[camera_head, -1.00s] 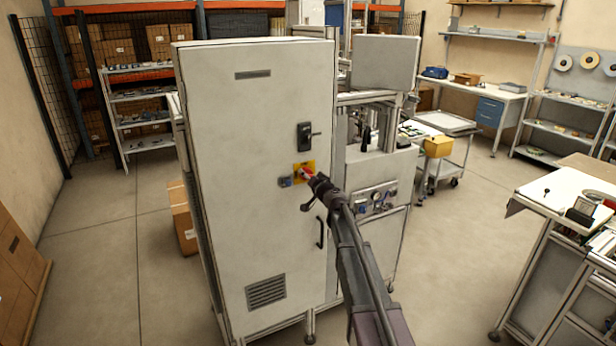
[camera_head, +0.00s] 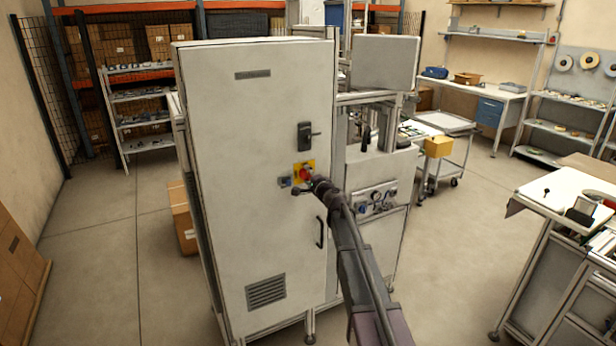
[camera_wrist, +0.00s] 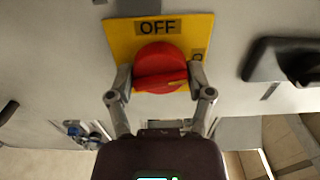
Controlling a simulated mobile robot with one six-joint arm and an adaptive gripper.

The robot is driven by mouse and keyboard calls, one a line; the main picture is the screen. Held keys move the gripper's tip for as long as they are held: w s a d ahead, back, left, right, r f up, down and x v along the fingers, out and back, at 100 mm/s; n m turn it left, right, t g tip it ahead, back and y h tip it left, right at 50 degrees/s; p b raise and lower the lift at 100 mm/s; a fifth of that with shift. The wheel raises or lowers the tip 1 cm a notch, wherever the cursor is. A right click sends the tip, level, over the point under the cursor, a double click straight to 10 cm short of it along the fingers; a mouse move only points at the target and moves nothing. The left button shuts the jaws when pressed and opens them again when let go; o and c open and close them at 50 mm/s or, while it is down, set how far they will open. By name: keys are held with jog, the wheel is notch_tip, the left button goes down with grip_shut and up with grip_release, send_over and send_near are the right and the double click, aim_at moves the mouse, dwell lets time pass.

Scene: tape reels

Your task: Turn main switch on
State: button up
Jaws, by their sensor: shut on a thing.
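The main switch is a round red knob (camera_wrist: 160,68) on a yellow plate (camera_wrist: 117,36) marked OFF. In the wrist view its grip bar lies nearly level, with a yellow mark at its right end. A second label at the plate's right edge is partly hidden. My gripper (camera_wrist: 161,80) is shut on the red knob, one finger at each side. In the head view the red knob (camera_head: 304,174) and yellow plate (camera_head: 297,167) sit on the front of a tall grey cabinet (camera_head: 245,120). My gripper (camera_head: 307,184) reaches it from the lower right and hides part of it.
A dark door lock handle (camera_head: 305,136) is just above the switch, and a small grey-blue fitting (camera_head: 285,182) is at its left. A black pull handle (camera_head: 320,232) is below. Open floor lies left.

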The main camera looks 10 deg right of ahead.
jog(key=shift+w+m, duration=0.1)
jog(key=shift+m, duration=1.1)
jog(key=o, duration=1.1)
jog(key=shift+o, duration=0.2)
jog(key=v, duration=1.2)
